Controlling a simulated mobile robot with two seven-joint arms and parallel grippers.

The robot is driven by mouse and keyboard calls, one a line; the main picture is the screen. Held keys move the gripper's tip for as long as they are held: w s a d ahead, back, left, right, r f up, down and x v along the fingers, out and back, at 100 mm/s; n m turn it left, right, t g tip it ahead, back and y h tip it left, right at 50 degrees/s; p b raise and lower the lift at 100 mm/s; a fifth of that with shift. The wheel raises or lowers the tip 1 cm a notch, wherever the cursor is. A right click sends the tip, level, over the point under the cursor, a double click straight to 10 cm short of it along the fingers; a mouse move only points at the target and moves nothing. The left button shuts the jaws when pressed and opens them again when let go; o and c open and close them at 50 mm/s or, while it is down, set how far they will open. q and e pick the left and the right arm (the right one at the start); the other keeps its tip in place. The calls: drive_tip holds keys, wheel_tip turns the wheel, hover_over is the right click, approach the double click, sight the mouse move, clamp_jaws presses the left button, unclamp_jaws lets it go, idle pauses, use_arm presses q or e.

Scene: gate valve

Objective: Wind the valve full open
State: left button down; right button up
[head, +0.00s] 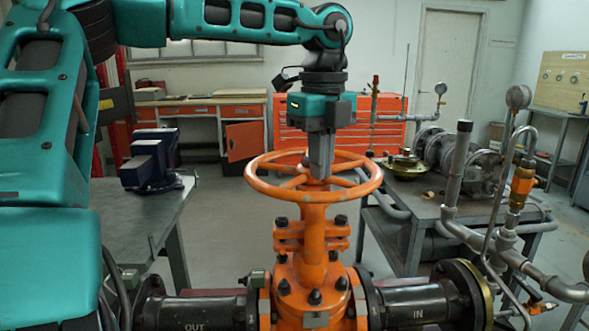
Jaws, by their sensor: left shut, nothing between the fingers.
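An orange gate valve (313,240) stands upright in the middle of the head view, with a black pipe marked OUT at its left and one marked IN at its right. Its orange handwheel (262,187) lies level on top. My left gripper (320,175) points straight down over the middle of the wheel, its fingers shut and empty. The fingertips overlap the far part of the wheel near its hub; I cannot tell whether they touch it. The stem at the hub is partly hidden. My right gripper does not show.
A metal bench with a dark vise (150,160) stands at the left. A table at the right carries a flanged pump (465,160) and a brass-coloured part (404,166). Grey pipes with a gauge (518,97) rise at the right. An orange tool cabinet (390,138) stands behind.

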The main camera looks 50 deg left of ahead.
use_arm(q)
wheel_tip(320, 180, down, 5)
drive_tip(key=b, duration=0.3)
drive_tip(key=shift+f+b, duration=0.1)
drive_tip(key=shift+b, duration=0.25)
idle(0.5)
